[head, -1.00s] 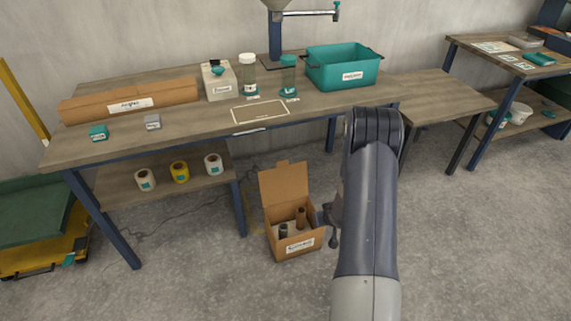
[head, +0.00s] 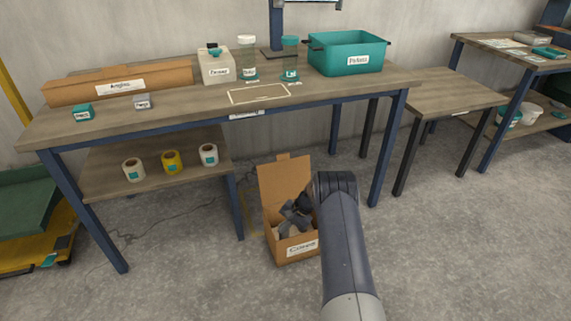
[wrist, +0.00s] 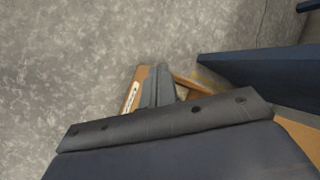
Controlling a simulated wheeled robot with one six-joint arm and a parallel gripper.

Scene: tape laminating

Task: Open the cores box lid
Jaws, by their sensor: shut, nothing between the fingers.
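The cardboard cores box (head: 277,247) stands on the floor, with a white label on its front. Its lid (head: 284,183) stands up at the back, so the box is open. My gripper (head: 285,226) is shut and empty, over or inside the box opening. It hides most of the box's inside, including the cores. In the wrist view, my gripper fingers (wrist: 157,88) lie close together between the cardboard walls of the box (wrist: 129,98). I cannot tell whether they touch anything.
The workbench (head: 330,97) stands behind the box, with a blue leg (head: 240,205) close to its left. A lower shelf (head: 110,184) holds tape rolls. A teal bin (head: 335,62) is on the bench. The floor in front is clear.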

